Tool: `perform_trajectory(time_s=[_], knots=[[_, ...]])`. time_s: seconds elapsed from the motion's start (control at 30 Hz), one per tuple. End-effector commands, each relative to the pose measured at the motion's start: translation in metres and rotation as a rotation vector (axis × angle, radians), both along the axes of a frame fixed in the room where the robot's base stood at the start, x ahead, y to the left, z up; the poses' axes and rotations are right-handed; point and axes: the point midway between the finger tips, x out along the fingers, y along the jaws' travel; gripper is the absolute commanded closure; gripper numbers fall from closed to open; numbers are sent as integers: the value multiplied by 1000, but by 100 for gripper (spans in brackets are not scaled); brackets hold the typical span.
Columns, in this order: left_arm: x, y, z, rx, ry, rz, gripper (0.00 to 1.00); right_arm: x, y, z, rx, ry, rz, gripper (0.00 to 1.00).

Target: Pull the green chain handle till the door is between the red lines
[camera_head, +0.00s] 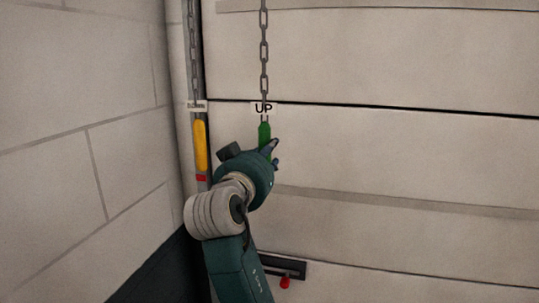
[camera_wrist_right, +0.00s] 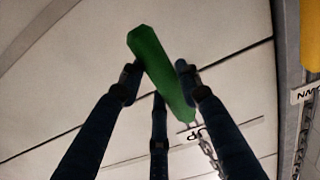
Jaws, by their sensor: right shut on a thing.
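The green chain handle (camera_head: 265,131) hangs on a chain below a label reading UP, in front of the door (camera_head: 390,155). My right gripper (camera_head: 271,147) is shut on the handle's lower part. In the right wrist view the handle (camera_wrist_right: 160,68) sits tilted between the fingers of my right gripper (camera_wrist_right: 158,76). The door is a pale panelled surface with dark horizontal seams. A short red mark (camera_head: 202,178) shows on the door's left edge strip; I cannot tell a second red line. My left gripper is out of view.
A yellow handle (camera_head: 200,145) hangs on a second chain (camera_head: 194,50) just left of the green one. A pale block wall (camera_head: 80,130) stands close on the left. A dark latch bar with a red knob (camera_head: 285,282) is low on the door.

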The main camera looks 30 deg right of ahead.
Motion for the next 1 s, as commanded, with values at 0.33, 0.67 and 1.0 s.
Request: perform_trajectory(time_s=[0.33,0.67,1.0], knots=[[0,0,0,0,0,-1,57,3,5,4,-4,-9,16,100],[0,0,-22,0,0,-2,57,3,6,-23,-3,-6,17,100],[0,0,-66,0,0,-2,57,4,6,-78,1,-1,16,100]])
